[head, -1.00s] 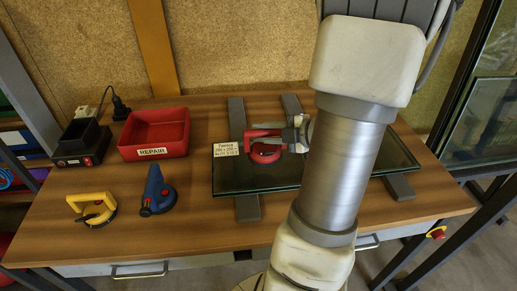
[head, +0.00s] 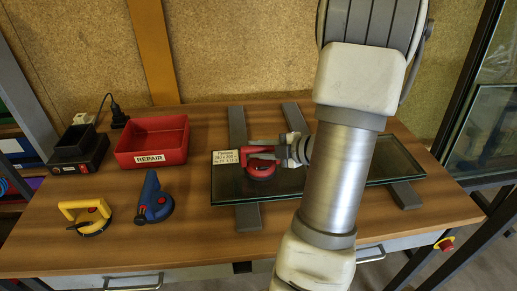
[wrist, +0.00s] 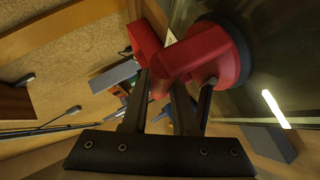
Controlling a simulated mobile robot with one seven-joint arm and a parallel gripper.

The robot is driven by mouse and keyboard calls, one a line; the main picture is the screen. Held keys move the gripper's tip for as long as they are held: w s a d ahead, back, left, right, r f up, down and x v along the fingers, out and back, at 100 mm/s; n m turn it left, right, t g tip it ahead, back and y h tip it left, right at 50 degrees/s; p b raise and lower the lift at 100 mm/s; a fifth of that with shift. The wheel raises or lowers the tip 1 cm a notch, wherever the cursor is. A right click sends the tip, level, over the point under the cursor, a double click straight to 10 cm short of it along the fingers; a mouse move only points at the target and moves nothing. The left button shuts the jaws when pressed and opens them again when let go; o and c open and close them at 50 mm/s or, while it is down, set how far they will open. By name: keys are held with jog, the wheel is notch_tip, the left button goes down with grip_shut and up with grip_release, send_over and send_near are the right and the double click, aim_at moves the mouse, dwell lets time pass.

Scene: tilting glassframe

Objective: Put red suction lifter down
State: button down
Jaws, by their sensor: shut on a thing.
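The red suction lifter (head: 260,169) is over the left part of the dark glass pane (head: 330,180), beside a paper label (head: 226,157). My gripper (head: 286,152) comes from the right and is shut on its red handle. In the wrist view, the gripper (wrist: 181,88) has its dark fingers at the red lifter (wrist: 203,55), whose round black pad (wrist: 240,45) faces the glass. I cannot tell whether the pad touches the glass.
The glass rests on two grey bars (head: 247,217) on the wooden table (head: 110,255). To the left are a red REPAIR box (head: 150,158), a blue lifter (head: 153,200), a yellow lifter (head: 88,215) and a black device (head: 80,150). Bare table lies in front.

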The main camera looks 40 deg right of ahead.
jog(key=c, duration=0.7)
grip_release()
jog(key=shift+s+r, duration=0.1)
jog(key=shift+r, duration=0.1)
jog(key=p+v, duration=0.3)
jog(key=v, duration=0.8)
jog(key=shift+s+d+r, duration=0.1)
jog(key=shift+s, duration=0.3)
